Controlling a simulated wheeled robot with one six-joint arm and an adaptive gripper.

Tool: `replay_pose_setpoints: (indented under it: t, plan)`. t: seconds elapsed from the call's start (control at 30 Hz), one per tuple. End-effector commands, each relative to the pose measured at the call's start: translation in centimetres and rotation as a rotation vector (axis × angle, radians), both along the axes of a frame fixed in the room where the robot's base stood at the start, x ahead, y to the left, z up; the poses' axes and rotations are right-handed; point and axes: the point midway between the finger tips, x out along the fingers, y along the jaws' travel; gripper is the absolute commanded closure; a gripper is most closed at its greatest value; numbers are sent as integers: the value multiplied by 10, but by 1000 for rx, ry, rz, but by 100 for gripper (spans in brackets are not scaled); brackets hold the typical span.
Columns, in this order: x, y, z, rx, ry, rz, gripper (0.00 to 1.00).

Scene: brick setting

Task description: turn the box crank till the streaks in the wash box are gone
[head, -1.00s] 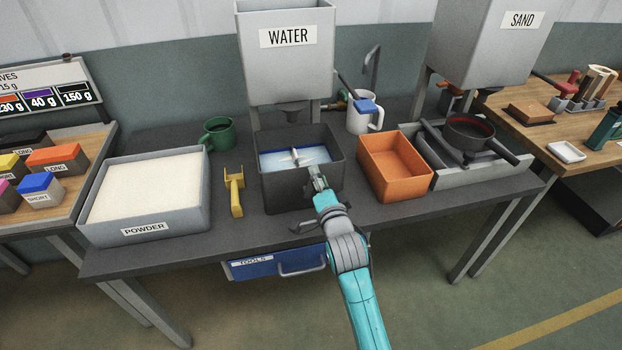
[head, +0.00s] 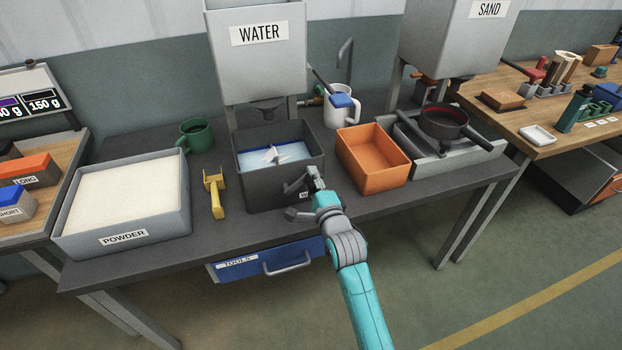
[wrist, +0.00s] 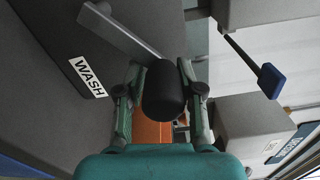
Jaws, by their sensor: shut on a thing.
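The dark grey wash box (head: 278,193) stands at the middle of the table's front part. Inside it lies blue liquid (head: 255,165) with pale bands across it, and a pale bladed paddle (head: 276,156). Its crank (head: 293,187) sticks out at the front. In the wrist view the grey crank arm (wrist: 120,32) runs to a black knob (wrist: 163,95), beside the WASH label (wrist: 88,78). My gripper (head: 314,180) is at the box's front right corner. In the wrist view my gripper (wrist: 162,82) is shut on the knob, one finger each side.
An orange tray (head: 373,178) stands close right of the wash box. A yellow scoop (head: 215,196) and the powder bin (head: 122,222) are left. The water tank (head: 262,65) hangs above behind. A white mug (head: 337,110) stands behind right. The tools drawer (head: 265,264) is below.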

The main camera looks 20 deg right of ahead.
Motion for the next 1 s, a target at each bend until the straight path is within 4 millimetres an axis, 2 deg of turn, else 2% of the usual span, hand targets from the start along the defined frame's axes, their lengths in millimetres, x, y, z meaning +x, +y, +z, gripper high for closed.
replay_pose_setpoints:
  t: [0.43, 0.47, 0.53, 0.87, 1.0]
  plan:
    - [-1, 3, -4, 12, 6, 6, 100]
    - [-1, 3, -4, 12, 6, 6, 61]
    - [0, 3, -3, 12, 5, 6, 44]
    - [-1, 1, -1, 10, 2, 2, 42]
    - [-11, 1, -2, 10, 2, 2, 42]
